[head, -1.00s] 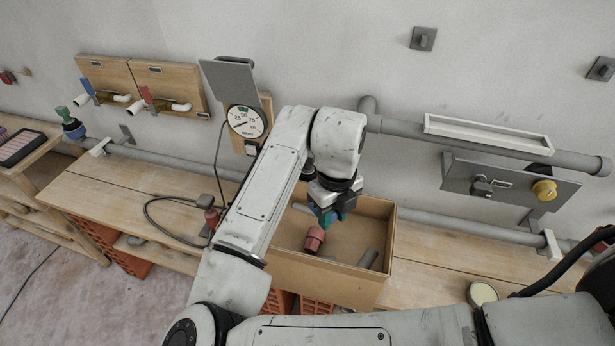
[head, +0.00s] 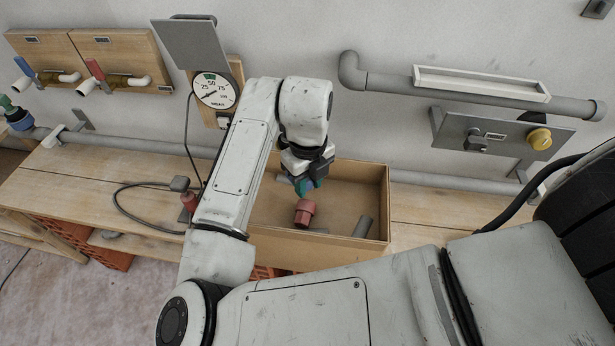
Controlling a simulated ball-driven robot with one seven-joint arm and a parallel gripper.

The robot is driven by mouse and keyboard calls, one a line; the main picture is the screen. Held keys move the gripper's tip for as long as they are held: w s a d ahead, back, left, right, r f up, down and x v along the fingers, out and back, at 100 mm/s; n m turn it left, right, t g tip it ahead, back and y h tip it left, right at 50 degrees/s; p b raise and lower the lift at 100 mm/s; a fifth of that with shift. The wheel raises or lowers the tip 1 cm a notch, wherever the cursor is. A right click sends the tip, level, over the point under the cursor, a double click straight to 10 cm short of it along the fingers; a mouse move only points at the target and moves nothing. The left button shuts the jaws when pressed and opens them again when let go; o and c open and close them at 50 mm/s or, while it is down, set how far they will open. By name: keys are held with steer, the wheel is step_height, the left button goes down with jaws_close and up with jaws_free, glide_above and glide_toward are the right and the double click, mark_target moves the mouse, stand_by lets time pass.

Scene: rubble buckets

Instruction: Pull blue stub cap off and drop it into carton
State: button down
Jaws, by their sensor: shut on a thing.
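My gripper (head: 306,188) is over the open cardboard carton (head: 376,220), pointing down between its walls. It is shut on a small blue-green thing, which looks like the blue stub cap. The fingers and the small size hide its outline, so I cannot tell cap from fingertips clearly. A red cap-like piece (head: 304,211) lies in the carton just below my gripper. A grey pipe piece (head: 362,227) lies in the carton to the right. A blue fitting with a green part (head: 18,118) shows at the far left edge.
The carton stands on a wooden bench (head: 110,195) along the wall. A gauge (head: 215,91) and a grey plate (head: 190,44) stand behind my arm. A grey pipe with a white tray (head: 482,84) and a panel with a yellow knob (head: 539,138) are at the right.

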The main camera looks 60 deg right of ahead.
steer(key=shift+f, duration=0.15)
steer(key=c, duration=0.7)
jaws_free()
step_height(320, 180, up, 11)
steer(key=b, duration=0.1)
steer(key=shift+f, duration=0.1)
stand_by(0.3)
